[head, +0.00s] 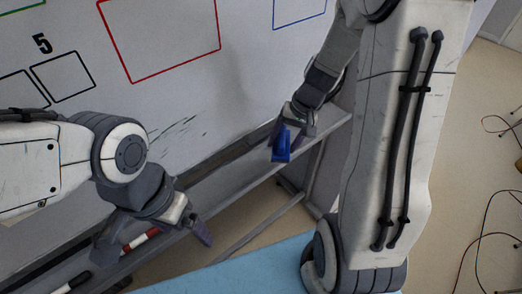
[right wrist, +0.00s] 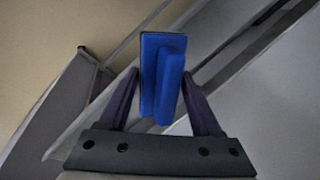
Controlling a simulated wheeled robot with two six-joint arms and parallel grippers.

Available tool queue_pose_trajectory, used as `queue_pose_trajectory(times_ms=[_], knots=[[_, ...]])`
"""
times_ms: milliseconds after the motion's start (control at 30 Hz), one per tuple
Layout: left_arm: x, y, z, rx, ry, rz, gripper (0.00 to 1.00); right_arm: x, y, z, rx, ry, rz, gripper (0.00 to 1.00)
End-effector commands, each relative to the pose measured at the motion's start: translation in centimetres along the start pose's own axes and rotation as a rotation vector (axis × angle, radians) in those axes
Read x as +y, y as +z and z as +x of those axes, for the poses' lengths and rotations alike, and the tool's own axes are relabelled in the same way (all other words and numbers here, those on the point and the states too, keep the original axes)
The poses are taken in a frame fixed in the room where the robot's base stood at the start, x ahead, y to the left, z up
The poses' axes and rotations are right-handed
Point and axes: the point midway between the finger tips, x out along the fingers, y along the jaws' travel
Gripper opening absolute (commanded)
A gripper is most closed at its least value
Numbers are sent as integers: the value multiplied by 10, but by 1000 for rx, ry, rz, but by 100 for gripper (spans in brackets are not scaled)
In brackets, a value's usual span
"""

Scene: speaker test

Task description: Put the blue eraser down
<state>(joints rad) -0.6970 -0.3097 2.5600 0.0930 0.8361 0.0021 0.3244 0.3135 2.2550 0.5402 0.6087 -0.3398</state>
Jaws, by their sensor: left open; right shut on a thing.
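The blue eraser (head: 282,146) is held in my right gripper (head: 284,136) in the head view, near the right end of the whiteboard's tray. In the right wrist view the eraser (right wrist: 163,78) stands between the two dark fingers of my right gripper (right wrist: 163,100), which is shut on it. A grey rail or ledge passes behind it there; I cannot tell whether the eraser touches it. My left gripper (head: 155,245) is open at the lower left of the head view, over the tray, with a red and white marker (head: 140,240) showing between its fingers.
The whiteboard (head: 190,110) fills the back, with coloured drawn frames and dark smudges. Its tray (head: 235,165) runs diagonally below it. A black and white marker (head: 72,282) lies at lower left. A light blue surface (head: 240,272) is at the bottom. Cables (head: 485,235) lie on the floor at right.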

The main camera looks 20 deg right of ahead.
Motion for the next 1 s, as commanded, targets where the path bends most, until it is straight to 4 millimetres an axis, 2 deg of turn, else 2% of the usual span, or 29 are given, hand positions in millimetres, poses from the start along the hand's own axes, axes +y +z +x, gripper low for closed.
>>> queue_pose_trajectory(times_ms=[100, 300, 467, 733, 1000], knots=[[1, -1, -10, 0, 0, -1, 92, -19, -10, 21, -6, 1, -2, 10], [1, -1, -16, 0, 0, -1, 92, -36, -22, 43, 0, 0, 1, 10], [1, -1, -16, 0, 0, -1, 92, -39, -23, 49, -1, 0, 1, 10], [1, -1, -16, 0, 0, -1, 92, -28, -22, 83, -2, 0, 3, 10], [1, -1, -16, 0, 0, -1, 92, -27, -23, 85, 1, 0, 0, 10]])
